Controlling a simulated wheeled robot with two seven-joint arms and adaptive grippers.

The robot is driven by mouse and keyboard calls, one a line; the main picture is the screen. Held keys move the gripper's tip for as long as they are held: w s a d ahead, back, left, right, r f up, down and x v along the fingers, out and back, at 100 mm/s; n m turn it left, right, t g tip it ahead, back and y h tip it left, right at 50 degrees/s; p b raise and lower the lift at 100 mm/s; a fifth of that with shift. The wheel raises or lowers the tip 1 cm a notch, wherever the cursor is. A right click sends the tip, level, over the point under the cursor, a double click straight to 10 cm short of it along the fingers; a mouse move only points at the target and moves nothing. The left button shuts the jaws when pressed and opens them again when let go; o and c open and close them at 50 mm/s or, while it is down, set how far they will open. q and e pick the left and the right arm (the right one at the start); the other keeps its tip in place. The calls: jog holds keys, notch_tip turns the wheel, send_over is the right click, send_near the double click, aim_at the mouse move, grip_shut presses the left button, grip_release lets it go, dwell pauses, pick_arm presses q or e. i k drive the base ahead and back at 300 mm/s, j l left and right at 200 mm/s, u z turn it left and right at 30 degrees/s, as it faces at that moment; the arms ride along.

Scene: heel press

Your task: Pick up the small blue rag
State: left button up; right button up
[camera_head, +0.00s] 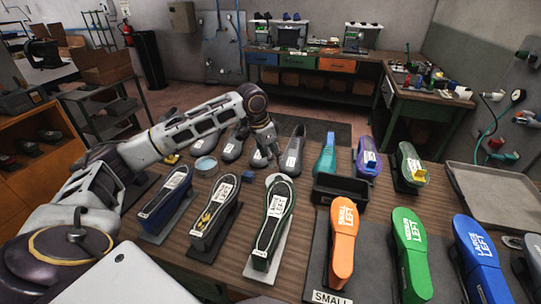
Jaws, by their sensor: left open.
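A small blue item (248,176), which looks like the blue rag, lies on the wooden table (190,262) between the near and far rows of shoe forms. It is small and its folds cannot be made out. My left gripper (268,154) points down over the table, a little beyond and to the right of the blue item, and apart from it. It is open, and I see nothing held in it. My right gripper does not show.
Dark labelled shoe forms (274,222) stand nearest the blue item. A round pale dish (279,180) sits right of it, and a black bin (341,190) farther right. Orange (343,240), green (411,258) and blue (480,260) forms stand at the front right. A grey tray (497,219) lies at the right edge.

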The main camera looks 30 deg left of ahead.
aim_at(247, 177)
jog(key=u, duration=1.25)
